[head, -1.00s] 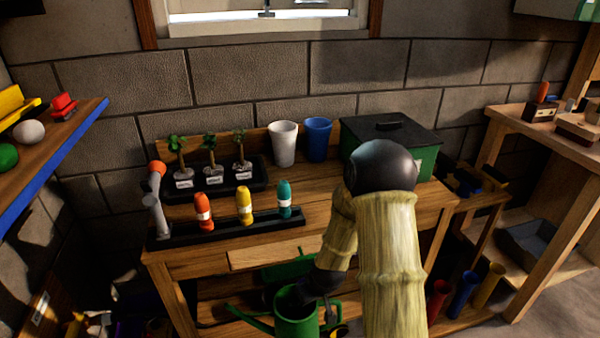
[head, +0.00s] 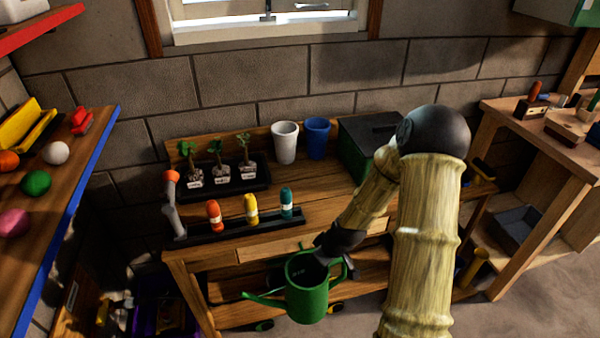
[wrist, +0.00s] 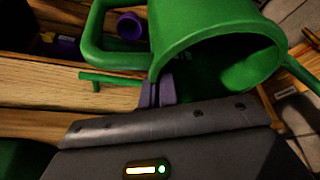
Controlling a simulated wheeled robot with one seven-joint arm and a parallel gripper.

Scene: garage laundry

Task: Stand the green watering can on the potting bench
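The green watering can (head: 306,292) hangs roughly upright in front of the potting bench (head: 340,205), apparently below the level of its top. Its spout points left in the head view. My gripper (head: 326,256) is shut on the can near its rim. In the wrist view the can (wrist: 205,40) fills the upper right, with its open mouth toward the camera. The finger ends (wrist: 158,91) meet its wall at the rim; the exact contact is partly hidden. My arm covers the right part of the bench.
The bench top holds a seedling tray (head: 225,188), a rack of coloured bottles (head: 230,227), a white cup (head: 285,142), a blue cup (head: 317,138) and a dark green bin (head: 352,150). Free wood lies between the rack and bin. A blue-edged shelf (head: 70,205) juts in at left.

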